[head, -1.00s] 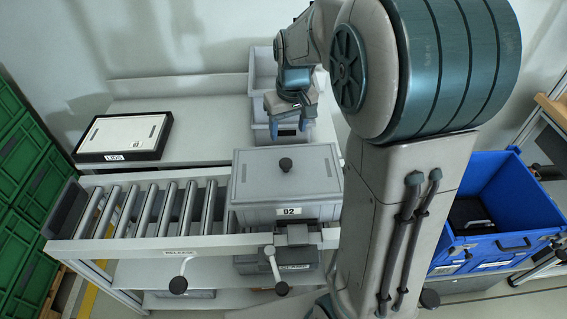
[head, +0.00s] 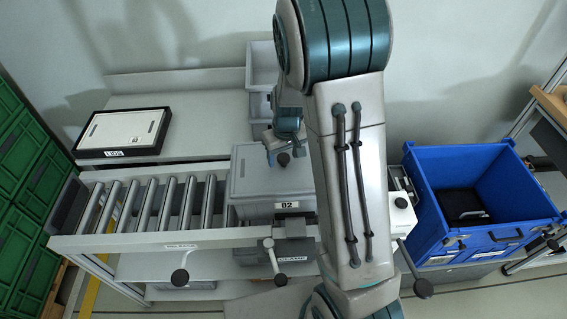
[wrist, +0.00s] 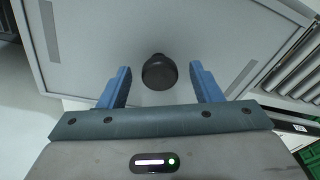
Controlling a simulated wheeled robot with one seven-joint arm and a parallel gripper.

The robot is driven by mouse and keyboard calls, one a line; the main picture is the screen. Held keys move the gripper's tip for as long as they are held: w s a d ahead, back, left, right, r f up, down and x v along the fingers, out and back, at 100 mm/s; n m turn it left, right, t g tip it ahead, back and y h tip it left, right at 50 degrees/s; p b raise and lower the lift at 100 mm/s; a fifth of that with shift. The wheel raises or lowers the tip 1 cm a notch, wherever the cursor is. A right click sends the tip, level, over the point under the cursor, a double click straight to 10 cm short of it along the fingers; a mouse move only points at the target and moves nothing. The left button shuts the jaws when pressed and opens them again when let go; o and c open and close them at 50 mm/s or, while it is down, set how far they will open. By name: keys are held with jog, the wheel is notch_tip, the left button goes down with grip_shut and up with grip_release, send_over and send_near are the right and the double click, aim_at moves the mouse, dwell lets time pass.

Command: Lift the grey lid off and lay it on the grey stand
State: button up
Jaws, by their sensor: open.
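The grey lid (head: 250,178) sits on a grey box with a "2" label (head: 287,205) at the near edge of the line. Its black knob (head: 284,159) stands up in the middle. In the wrist view the lid (wrist: 90,45) fills the upper part, and the knob (wrist: 159,72) is between my two blue fingers. My gripper (wrist: 160,82) is open, with a gap on each side of the knob. In the head view my gripper (head: 283,146) is at the knob; my arm hides the lid's right side. A grey bench (head: 195,128) stands behind, perhaps the stand.
A black-edged tray labelled LIDS (head: 113,153) with a pale panel lies on the bench's left. Grey bins (head: 262,62) stand at the bench's right end. Empty rollers (head: 150,205) run left of the box. A blue crate (head: 490,235) with a dark item is at right.

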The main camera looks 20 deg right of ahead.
jog(key=shift+f, duration=0.5)
jog(key=c, duration=1.1)
jog(key=shift+w, duration=0.1)
jog(key=shift+c, duration=0.2)
jog(key=shift+r, duration=0.1)
